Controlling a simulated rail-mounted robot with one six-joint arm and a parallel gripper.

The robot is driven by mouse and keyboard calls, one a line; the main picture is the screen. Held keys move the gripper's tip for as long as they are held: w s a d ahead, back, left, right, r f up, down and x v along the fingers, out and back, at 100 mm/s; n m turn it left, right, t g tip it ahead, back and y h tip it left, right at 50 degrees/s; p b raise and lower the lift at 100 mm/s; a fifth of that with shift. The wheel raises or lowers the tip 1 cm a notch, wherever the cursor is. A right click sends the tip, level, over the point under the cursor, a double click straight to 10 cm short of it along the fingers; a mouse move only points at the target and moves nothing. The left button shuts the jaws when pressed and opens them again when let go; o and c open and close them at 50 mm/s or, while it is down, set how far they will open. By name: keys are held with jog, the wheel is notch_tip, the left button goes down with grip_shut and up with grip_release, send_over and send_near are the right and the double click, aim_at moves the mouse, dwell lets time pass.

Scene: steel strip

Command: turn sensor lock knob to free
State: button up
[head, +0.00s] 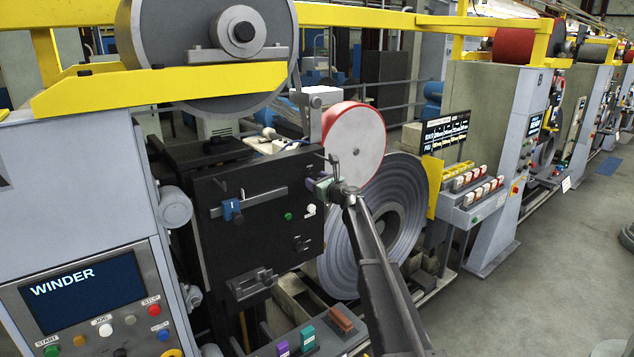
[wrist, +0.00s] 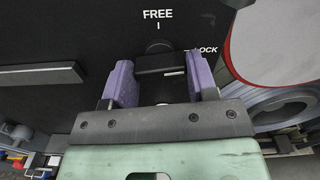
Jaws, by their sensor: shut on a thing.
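The sensor lock knob (wrist: 160,63) is a small black bar on a round base. It sits on the black panel (wrist: 60,35) in the wrist view, below the white FREE label and its tick mark. The LOCK label is to the upper right of the knob. My gripper (wrist: 160,75) has its two purple fingers on either side of the bar, shut on it. The bar lies across from finger to finger; which mark it points at I cannot tell. In the head view my gripper (head: 318,187) is at the panel's right edge and hides the knob.
A blue clamp (head: 232,210) on a grey rail, a green button (head: 288,216) and a white button (head: 310,210) are on the panel. A red-rimmed roll (head: 356,145) and a large steel coil (head: 400,205) stand close right of it.

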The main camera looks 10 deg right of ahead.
jog(key=shift+n, duration=8.1)
jog(key=o, duration=0.9)
jog(key=shift+o, duration=0.2)
jog(key=shift+s, duration=0.1)
jog(key=v, duration=1)
jog(key=shift+s+d, duration=0.2)
jog(key=shift+s, duration=0.1)
jog(key=shift+f, duration=0.1)
